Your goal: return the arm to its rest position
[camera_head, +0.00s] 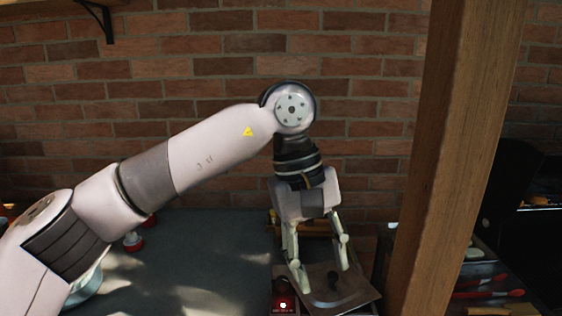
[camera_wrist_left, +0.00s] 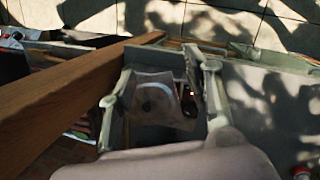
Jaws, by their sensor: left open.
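My left arm reaches in from the left in the head view, bends at the elbow and points its left gripper (camera_head: 322,275) down. The gripper is open, with its two pale fingers apart and nothing visible between them. It hangs over a brownish flat board or tray (camera_head: 358,294) at the table's right end; I cannot tell the height of the gap. In the left wrist view the open fingers (camera_wrist_left: 160,85) frame this flat piece (camera_wrist_left: 150,112), which has a dark spot on it. My right gripper is not in view.
A thick wooden post (camera_head: 452,150) stands just right of the gripper and also shows in the left wrist view (camera_wrist_left: 60,95). A dark box with a red light (camera_head: 283,303) lies left of the board. A red-capped item (camera_head: 133,243) stands left on the grey table (camera_head: 215,245).

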